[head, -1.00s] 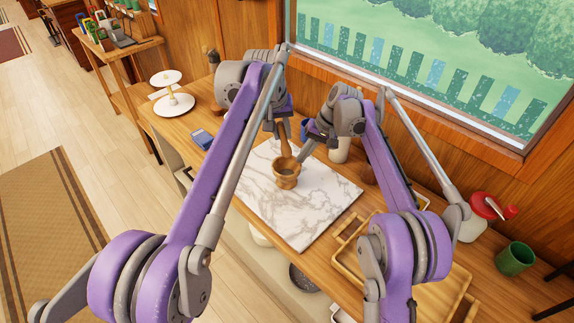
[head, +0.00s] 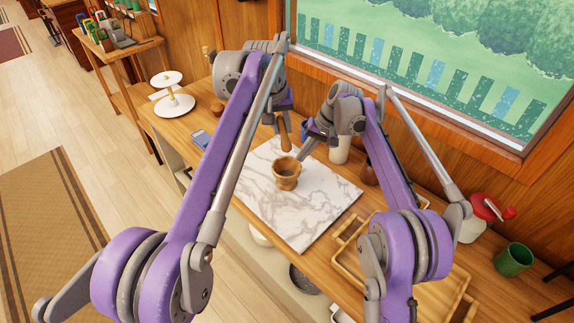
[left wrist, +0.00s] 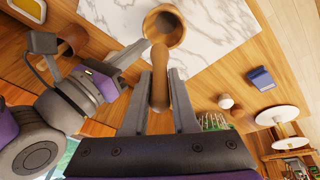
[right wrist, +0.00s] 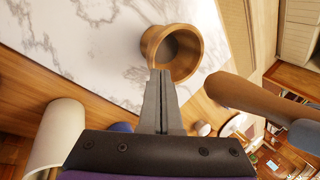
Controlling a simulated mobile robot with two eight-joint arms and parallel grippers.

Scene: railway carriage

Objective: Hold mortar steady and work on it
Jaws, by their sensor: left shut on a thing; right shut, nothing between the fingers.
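The wooden mortar (head: 286,178) stands upright on the marble board; its open mouth shows in the left wrist view (left wrist: 168,30) and the right wrist view (right wrist: 160,42). My left gripper (left wrist: 160,72) is shut on the wooden pestle (left wrist: 158,95). The pestle (head: 285,136) hangs above the mortar, its lower end clear of the mouth in the head view. The pestle also shows at the right of the right wrist view (right wrist: 255,98). My right gripper (right wrist: 162,74) is shut and empty, fingertips at the mortar's rim; I cannot tell if they touch.
The marble board (head: 300,220) is clear in front of the mortar. A wooden tray (head: 345,262) lies at right. A white tiered stand (head: 175,105) and a blue box (head: 200,138) are at left. A white canister (head: 339,152) stands behind my right gripper. A green cup (head: 513,260) is far right.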

